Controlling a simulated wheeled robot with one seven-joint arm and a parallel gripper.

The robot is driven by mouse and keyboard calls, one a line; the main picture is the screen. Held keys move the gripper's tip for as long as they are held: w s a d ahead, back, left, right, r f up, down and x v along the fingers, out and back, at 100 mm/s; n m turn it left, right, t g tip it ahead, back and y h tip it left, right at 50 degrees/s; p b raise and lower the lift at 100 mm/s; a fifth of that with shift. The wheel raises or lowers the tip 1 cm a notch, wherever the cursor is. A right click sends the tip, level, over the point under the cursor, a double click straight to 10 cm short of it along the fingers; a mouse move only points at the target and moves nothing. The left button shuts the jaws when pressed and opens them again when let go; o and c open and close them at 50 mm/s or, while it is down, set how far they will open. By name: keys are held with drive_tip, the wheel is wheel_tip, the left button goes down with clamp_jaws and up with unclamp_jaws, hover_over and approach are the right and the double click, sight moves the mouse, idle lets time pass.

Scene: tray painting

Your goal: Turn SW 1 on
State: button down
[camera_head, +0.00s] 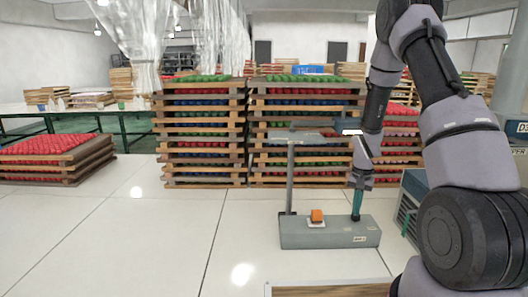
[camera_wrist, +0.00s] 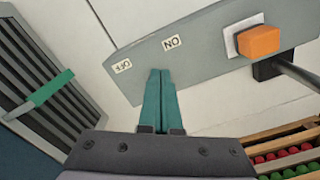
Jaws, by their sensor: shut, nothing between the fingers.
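A grey switch box (camera_head: 300,236) stands on the floor, with an orange block-like switch (camera_head: 317,216) on a white base on its top. The same orange switch (camera_wrist: 259,41) shows at the upper right of the wrist view. Two small labels, one reading ON upside down (camera_wrist: 171,43) and one that seems to read OFF (camera_wrist: 122,66), lie on the grey panel (camera_wrist: 205,50). My gripper (camera_head: 356,216) is shut and empty, its teal fingers pointing down at the box's right part, right of the switch. Its tips (camera_wrist: 160,72) are near the labels; contact is unclear.
A grey post (camera_head: 290,180) with a flat top rises from the box's left part. Stacked wooden trays of red, blue and green pieces (camera_head: 203,130) stand behind. A grey slatted unit (camera_wrist: 35,75) is close to the gripper.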

drive_tip(key=shift+r, duration=1.5)
drive_tip(key=s+a+r+t, duration=0.2)
drive_tip(key=s+r, duration=0.1)
drive_tip(key=r, duration=0.9)
drive_tip(key=s+a+r+t, duration=0.1)
drive_tip(key=s+a+r, duration=0.15)
drive_tip(key=r, duration=0.95)
drive_tip(key=s+a+r+n+t+y, duration=0.1)
drive_tip(key=s+a+r+t+y, duration=0.1)
drive_tip(key=s+r, duration=1.2)
drive_tip(key=s+a+t, duration=0.1)
drive_tip(key=s+t, duration=0.1)
drive_tip(key=s, duration=0.2)
drive_tip(key=shift+n, duration=0.4)
